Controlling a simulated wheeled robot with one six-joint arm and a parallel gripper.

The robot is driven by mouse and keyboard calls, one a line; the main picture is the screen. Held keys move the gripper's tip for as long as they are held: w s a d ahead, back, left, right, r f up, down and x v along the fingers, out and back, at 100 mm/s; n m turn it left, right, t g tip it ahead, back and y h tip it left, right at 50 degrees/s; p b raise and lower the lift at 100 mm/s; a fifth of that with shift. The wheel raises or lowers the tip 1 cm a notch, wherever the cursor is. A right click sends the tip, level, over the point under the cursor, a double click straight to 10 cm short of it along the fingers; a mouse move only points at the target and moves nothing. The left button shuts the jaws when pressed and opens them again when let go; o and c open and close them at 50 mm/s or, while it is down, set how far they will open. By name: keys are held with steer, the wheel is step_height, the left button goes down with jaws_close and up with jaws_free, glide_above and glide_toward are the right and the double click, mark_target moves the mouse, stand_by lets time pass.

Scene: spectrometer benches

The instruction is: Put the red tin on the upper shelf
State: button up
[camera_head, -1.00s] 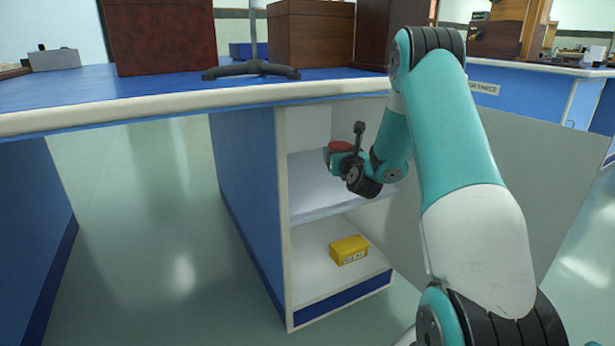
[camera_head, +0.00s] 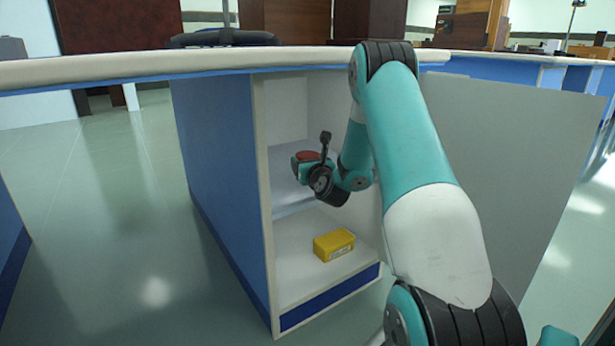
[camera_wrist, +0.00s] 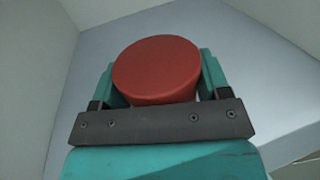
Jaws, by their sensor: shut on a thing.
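The red tin (camera_wrist: 157,68) is round and sits between the two teal fingers of my gripper (camera_wrist: 158,80) in the wrist view. My gripper is shut on it. In the head view the red tin (camera_head: 307,156) shows at the end of my gripper (camera_head: 305,163), inside the open cabinet at the level of the upper shelf. The upper shelf (camera_head: 290,194) is a pale grey board, and it also shows behind the tin in the wrist view (camera_wrist: 100,60). I cannot tell whether the tin touches the shelf.
A yellow box (camera_head: 333,245) stands on the cabinet's lower shelf (camera_head: 300,281). The cabinet's blue side wall (camera_head: 222,190) is left of the opening, and an open grey door (camera_head: 480,190) is at the right. The benchtop (camera_head: 220,63) overhangs above. Floor at the left is clear.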

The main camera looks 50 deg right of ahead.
steer(key=shift+f, duration=0.8)
steer(key=shift+r, duration=0.2)
steer(key=shift+f, duration=0.15)
steer(key=o, duration=1)
steer(key=shift+o, duration=0.2)
